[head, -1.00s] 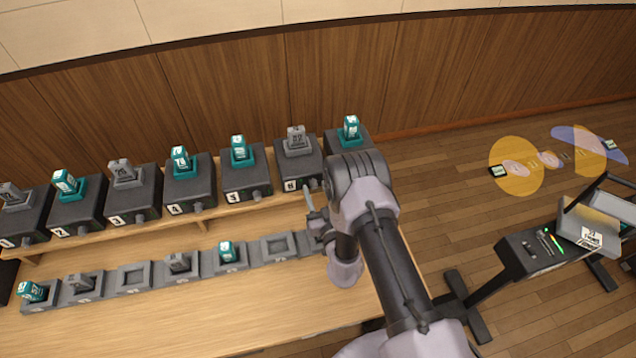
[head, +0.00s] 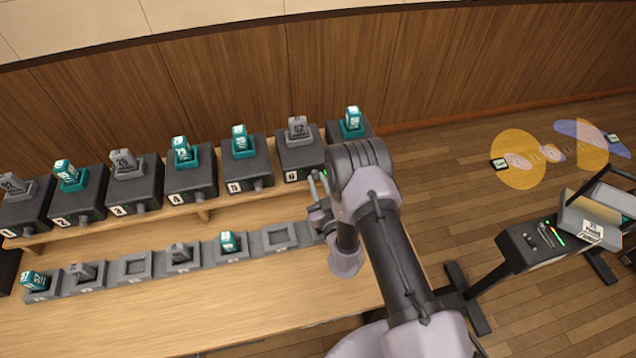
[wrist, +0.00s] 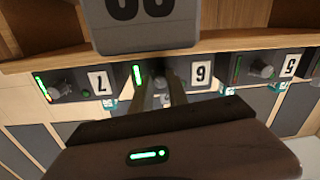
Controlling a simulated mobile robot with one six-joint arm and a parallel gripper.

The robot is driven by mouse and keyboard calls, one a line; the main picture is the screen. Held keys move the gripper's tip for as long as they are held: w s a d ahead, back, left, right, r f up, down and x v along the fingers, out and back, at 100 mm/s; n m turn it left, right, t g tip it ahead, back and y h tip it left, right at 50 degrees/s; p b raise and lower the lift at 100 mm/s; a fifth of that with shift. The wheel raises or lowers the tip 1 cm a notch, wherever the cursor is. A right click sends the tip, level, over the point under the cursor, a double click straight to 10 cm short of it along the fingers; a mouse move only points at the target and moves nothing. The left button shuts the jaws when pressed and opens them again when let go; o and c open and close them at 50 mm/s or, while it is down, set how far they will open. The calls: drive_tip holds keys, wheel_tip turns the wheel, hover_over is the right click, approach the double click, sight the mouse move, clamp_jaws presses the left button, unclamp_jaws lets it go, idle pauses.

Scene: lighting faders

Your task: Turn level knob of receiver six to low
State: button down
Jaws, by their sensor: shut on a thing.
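Receiver six is a dark box (head: 301,160) on the raised shelf, with a white 6 label and a grey pack (head: 298,128) on top. Its label also shows upside down in the wrist view (wrist: 198,76). My gripper (head: 318,180) is at its front face. In the wrist view, my gripper's two fingers (wrist: 160,92) are shut on the level knob (wrist: 160,84), one on each side. The fingers partly hide the knob, so its pointer cannot be read. A lit green bar (wrist: 138,75) shows beside it on the receiver's face.
Receiver seven (wrist: 75,84) and receiver five (wrist: 265,68) stand on either side, each with a knob. A grey numbered pack (wrist: 145,25) is close to the wrist camera. A row of holders (head: 135,268) runs along the table below the shelf. Bare table lies in front.

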drive_tip(key=n+b, duration=0.1)
drive_tip(key=n, duration=0.9)
drive_tip(key=shift+r+n+h, duration=0.15)
drive_tip(key=shift+n+h, duration=0.15)
drive_tip(key=n+b, duration=0.1)
drive_tip(key=n, duration=0.4)
drive_tip(key=shift+w, duration=0.1)
drive_tip(key=n+b, duration=0.1)
drive_tip(key=n, duration=0.4)
drive_tip(key=shift+r+h, duration=0.1)
drive_tip(key=shift+h, duration=0.2)
drive_tip(key=n+b, duration=0.1)
drive_tip(key=n, duration=0.4)
drive_tip(key=shift+a+n, duration=0.1)
drive_tip(key=shift+n, duration=0.2)
drive_tip(key=n+b, duration=0.1)
drive_tip(key=n, duration=0.1)
drive_tip(key=n+b, duration=0.1)
drive_tip(key=n, duration=0.2)
drive_tip(key=shift+t+h, duration=0.3)
drive_tip(key=n+b, duration=0.2)
drive_tip(key=n, duration=0.3)
drive_tip(key=shift+n, duration=0.3)
drive_tip(key=shift+a+n+b, duration=0.1)
drive_tip(key=shift+n+b, duration=1.05)
drive_tip(key=shift+n, duration=1.25)
